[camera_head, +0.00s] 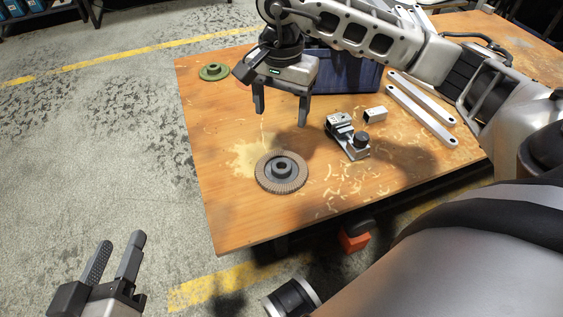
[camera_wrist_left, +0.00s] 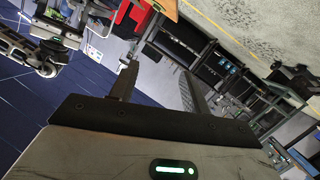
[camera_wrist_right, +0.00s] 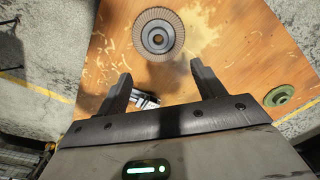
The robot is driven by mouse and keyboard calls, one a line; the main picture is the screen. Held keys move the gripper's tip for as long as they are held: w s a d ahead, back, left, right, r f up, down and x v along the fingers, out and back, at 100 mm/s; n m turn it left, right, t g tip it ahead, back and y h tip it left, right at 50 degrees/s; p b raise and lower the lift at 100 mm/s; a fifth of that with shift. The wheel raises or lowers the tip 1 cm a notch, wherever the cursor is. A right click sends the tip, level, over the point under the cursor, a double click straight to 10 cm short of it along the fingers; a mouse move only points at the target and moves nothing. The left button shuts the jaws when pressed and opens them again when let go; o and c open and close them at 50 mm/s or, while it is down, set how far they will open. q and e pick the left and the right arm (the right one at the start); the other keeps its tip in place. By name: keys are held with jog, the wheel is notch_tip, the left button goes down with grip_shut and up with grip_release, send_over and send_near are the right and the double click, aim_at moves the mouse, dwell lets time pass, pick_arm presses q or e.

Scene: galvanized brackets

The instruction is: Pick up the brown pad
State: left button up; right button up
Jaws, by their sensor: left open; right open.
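The brown pad (camera_head: 281,172) is a round flap disc with a dark grey hub, lying flat near the front edge of the wooden table. It also shows in the right wrist view (camera_wrist_right: 158,34), beyond the fingertips. My right gripper (camera_head: 281,115) is open and empty, pointing down above the table, behind the pad and apart from it. Its fingers show in the right wrist view (camera_wrist_right: 160,78). My left gripper (camera_head: 118,252) is open and empty, off the table over the floor at lower left. Its fingers show in the left wrist view (camera_wrist_left: 157,75), with no pad there.
A green disc (camera_head: 214,72) lies at the table's back left corner. A metal clamp-like bracket (camera_head: 349,138), a small square metal piece (camera_head: 375,115) and two flat bars (camera_head: 422,110) lie right of the pad. A dark blue bin (camera_head: 345,75) stands behind. Shavings litter the wooden table (camera_head: 225,215).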

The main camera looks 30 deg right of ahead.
jog(key=b, duration=0.3)
send_over(281, 165)
jog(key=f, duration=0.9)
jog(key=shift+w+d+f, duration=0.15)
jog(key=shift+d+f, duration=0.05)
jog(key=shift+f, duration=0.55)
jog(key=f+b, duration=0.1)
jog(key=f, duration=0.1)
jog(key=f+b, duration=0.1)
jog(key=f, duration=0.1)
jog(key=shift+s+a+f, duration=0.2)
jog(key=shift+f, duration=0.05)
jog(key=shift+f+b, duration=0.3)
jog(key=shift+b, duration=0.05)
pick_arm(q)
jog(key=r+t, duration=0.1)
jog(key=w+r+t+h, duration=0.1)
jog(key=r, duration=0.1)
jog(key=w+r+m+t+h, duration=0.1)
jog(key=r, duration=0.1)
jog(key=shift+t, duration=0.4)
pick_arm(e)
jog(key=c, duration=1.1)
